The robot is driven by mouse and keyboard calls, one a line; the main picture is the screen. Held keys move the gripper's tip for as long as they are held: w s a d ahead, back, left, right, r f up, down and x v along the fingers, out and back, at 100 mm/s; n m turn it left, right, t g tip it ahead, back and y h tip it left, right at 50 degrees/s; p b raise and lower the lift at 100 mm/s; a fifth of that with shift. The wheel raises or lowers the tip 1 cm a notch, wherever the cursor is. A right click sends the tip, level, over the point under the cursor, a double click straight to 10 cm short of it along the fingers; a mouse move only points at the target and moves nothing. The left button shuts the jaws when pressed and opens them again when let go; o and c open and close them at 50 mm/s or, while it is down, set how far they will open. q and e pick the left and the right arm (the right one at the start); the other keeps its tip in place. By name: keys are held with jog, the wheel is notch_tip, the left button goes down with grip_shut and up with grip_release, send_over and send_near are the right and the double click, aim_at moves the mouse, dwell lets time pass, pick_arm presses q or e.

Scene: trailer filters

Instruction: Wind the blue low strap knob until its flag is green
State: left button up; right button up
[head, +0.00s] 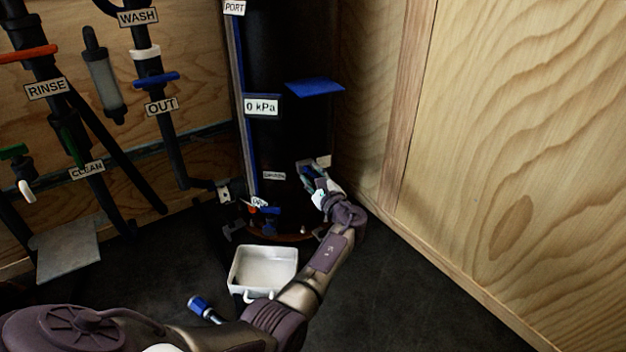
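My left gripper (309,169) is at the lower right of the dark upright cylinder (285,135), with its fingers pointed at the cylinder's side. Its fingers are small and dark here, and I cannot tell whether they are open or shut. A bluish patch shows at the fingers, but I cannot tell whether it is the strap knob or part of the gripper. A small pale tab (323,161) sits just beyond the fingertips. I see no clear green flag there. My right gripper is not in view.
A blue plate (315,87) juts from the cylinder. Labelled pipes with valves line the left wall. A wooden wall (510,150) closes the right.

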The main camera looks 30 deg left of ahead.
pick_arm(q)
grip_shut()
dwell(0.3)
jog(key=shift+f+n+b, duration=0.1)
jog(key=shift+n+b, duration=0.7)
jog(key=shift+n, duration=0.3)
jog(key=shift+n+b, duration=1)
jog(key=shift+n, duration=0.8)
